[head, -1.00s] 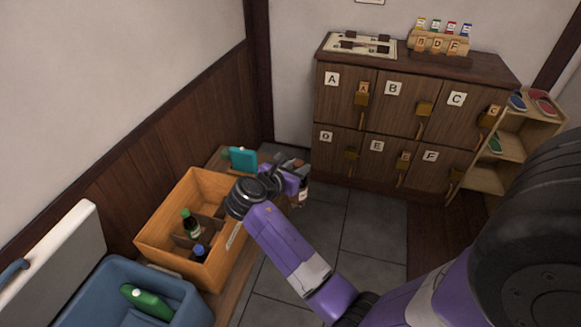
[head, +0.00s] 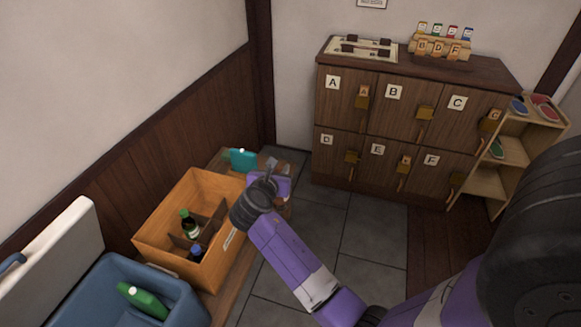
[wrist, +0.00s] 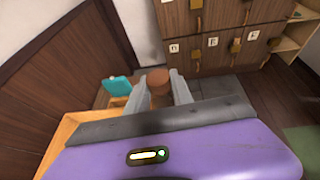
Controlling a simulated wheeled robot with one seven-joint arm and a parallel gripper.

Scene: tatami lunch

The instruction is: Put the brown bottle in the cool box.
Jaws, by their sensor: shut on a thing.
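My gripper (wrist: 157,91) shows in the wrist view with its two fingers on either side of a round brown thing (wrist: 158,77), which I take to be the brown bottle. In the head view my gripper (head: 270,184) is at the far right of the wooden crate, and the bottle is hidden behind it. The open blue cool box (head: 189,290) is at the lower left, with its white lid (head: 60,250) raised against the wall side. A green bottle (head: 143,300) lies inside the cool box.
A divided wooden crate (head: 160,236) between gripper and cool box holds a green bottle (head: 190,225) and a blue-capped bottle (head: 196,252). A teal object (head: 243,159) stands behind the crate. Lockers (head: 345,97) line the back wall. The grey floor (head: 335,235) at right is clear.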

